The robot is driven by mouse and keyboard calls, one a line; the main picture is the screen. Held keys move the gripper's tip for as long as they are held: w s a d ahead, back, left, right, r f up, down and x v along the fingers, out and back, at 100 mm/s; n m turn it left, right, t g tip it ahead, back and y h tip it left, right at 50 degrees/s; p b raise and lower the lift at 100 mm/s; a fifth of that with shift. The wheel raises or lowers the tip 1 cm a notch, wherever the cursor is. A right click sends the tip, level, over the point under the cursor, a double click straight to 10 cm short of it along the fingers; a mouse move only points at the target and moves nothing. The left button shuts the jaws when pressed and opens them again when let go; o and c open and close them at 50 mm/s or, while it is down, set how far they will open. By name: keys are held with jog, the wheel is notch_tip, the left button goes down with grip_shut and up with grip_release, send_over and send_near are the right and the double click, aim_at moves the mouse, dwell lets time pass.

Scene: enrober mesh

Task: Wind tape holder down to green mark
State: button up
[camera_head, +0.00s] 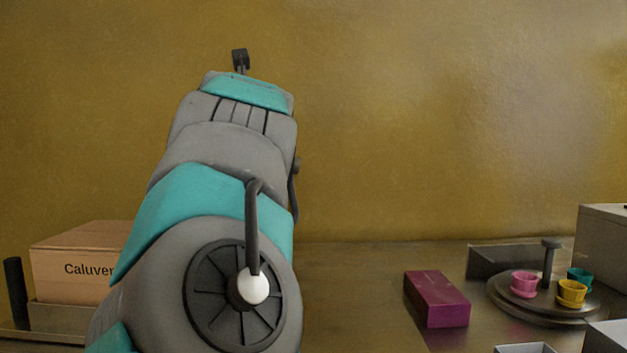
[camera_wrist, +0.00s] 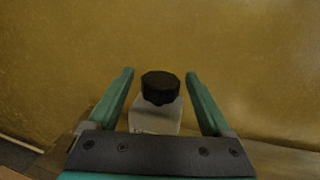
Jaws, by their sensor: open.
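In the wrist view my gripper (camera_wrist: 160,73) is open, with one teal finger on each side of a black ridged knob (camera_wrist: 160,89). The knob sits on top of a pale grey-white body (camera_wrist: 157,119). Gaps show between the knob and both fingers, so they look apart; the depth between them is hard to tell. I cannot make out a tape holder or a green mark in either view. In the head view my teal and grey arm fills the left middle and hides what lies behind it, and I cannot make out my gripper's fingers there.
A cardboard box (camera_head: 75,268) stands at the left on the bench. At the right are a purple block (camera_head: 436,298) and a round dark stand (camera_head: 520,302) with pink, yellow and teal cups. A grey box (camera_head: 604,245) stands at the far right. An ochre wall is behind.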

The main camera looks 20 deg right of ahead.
jog(key=shift+f+n+y, duration=0.1)
jog(key=shift+n+y, duration=0.9)
jog(key=shift+y, duration=0.5)
jog(key=n+y, duration=0.1)
jog(key=y, duration=0.1)
jog(key=shift+n+y, duration=0.3)
jog(key=n+y, duration=0.2)
jog(key=y, duration=0.1)
jog(key=shift+w+d+g+y, duration=0.1)
jog(key=shift+d+g+y, duration=0.1)
jog(key=shift+g+y, duration=0.1)
jog(key=n+g+y, duration=0.2)
jog(key=n+y, duration=0.1)
jog(key=y, duration=0.1)
jog(key=shift+n+y, duration=0.4)
jog(key=shift+a+n+g+y, duration=0.1)
jog(key=shift+n+g+y, duration=0.8)
jog(key=shift+g+y, duration=0.2)
